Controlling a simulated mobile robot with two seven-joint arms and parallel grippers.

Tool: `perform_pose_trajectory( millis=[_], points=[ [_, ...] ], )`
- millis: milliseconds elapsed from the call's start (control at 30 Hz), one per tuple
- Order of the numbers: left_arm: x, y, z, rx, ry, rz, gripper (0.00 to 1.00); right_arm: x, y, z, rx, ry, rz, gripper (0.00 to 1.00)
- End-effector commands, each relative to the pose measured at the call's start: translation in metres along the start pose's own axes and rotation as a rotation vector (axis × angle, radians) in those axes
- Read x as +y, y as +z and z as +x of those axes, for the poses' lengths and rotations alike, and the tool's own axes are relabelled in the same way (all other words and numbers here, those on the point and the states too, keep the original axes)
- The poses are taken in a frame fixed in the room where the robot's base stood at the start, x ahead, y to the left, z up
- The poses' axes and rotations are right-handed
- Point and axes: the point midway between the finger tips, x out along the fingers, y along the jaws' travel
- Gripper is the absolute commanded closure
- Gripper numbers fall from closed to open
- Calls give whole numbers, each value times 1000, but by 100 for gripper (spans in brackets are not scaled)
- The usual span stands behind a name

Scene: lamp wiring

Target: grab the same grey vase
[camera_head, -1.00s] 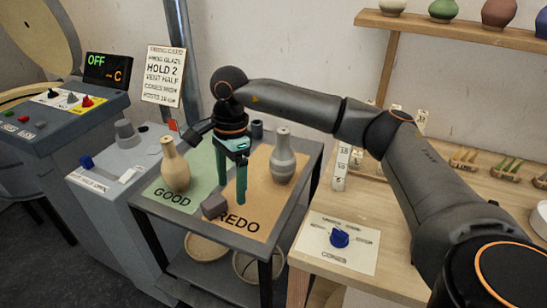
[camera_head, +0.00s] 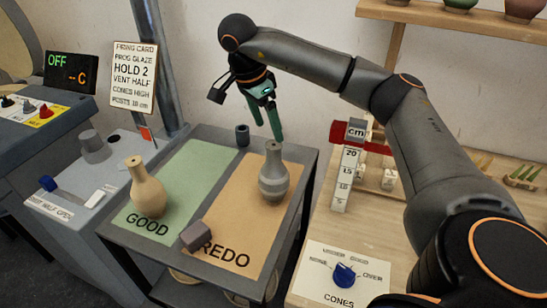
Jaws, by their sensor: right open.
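The grey vase (camera_head: 273,176), with a narrow neck and round ribbed body, stands upright on the orange REDO mat (camera_head: 234,218). My right gripper (camera_head: 268,131) has green fingers spread open and pointing down. In the picture its fingertips are just above and at the grey vase's neck. They look empty, and I cannot tell whether they touch the vase. My left gripper is not in view.
A cream vase (camera_head: 146,188) stands on the green GOOD mat (camera_head: 196,163). A small grey block (camera_head: 196,236) lies at the front of the mats, and a dark cup (camera_head: 242,135) stands at the back. A height gauge (camera_head: 345,178) is on the wooden bench to the right.

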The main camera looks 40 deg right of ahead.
Motion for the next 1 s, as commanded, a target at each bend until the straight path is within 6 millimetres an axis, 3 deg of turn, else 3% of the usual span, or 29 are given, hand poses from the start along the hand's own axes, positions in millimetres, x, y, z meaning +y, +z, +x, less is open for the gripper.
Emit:
perform_pose_trajectory(
  millis=[67,367,633,967,1000],
  points=[
    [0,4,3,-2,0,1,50,1,0,17,-1,3,0,18],
    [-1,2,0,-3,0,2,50,2,2,40,0,-1,-1,18],
    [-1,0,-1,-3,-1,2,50,6,9,78,-1,0,0,18],
    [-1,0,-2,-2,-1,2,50,6,9,86,-1,-2,0,18],
    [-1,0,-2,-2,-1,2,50,6,9,86,-1,-2,0,23]
  ],
)
